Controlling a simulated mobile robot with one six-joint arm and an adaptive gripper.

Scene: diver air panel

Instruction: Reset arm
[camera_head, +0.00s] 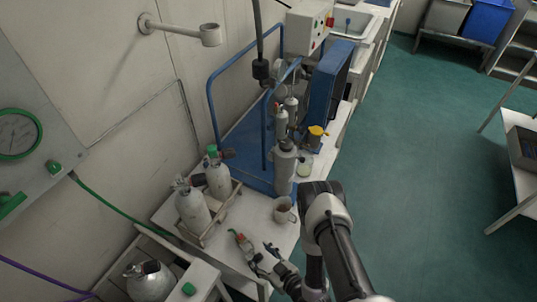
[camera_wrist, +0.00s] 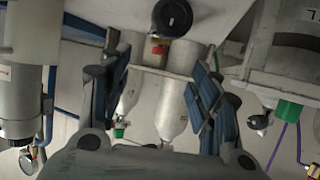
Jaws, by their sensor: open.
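My gripper (camera_head: 262,255) is low in the head view, over the front of the white bench (camera_head: 222,254). Its two fingers are apart, with nothing seen held between them. In the wrist view the blue-and-grey fingers of my gripper (camera_wrist: 160,52) stand wide on either side. Pale cylinders (camera_wrist: 170,117) show between them, farther off. A small grey and red fitting with a green end (camera_head: 243,242) is just left of the fingers in the head view. I cannot tell whether they touch.
Two pale gas cylinders (camera_head: 193,210) stand in a rack on the bench. A mug (camera_head: 284,211) sits near my arm. A blue-framed machine with a grey cylinder (camera_head: 284,168) and a yellow-topped part (camera_head: 316,136) is behind.

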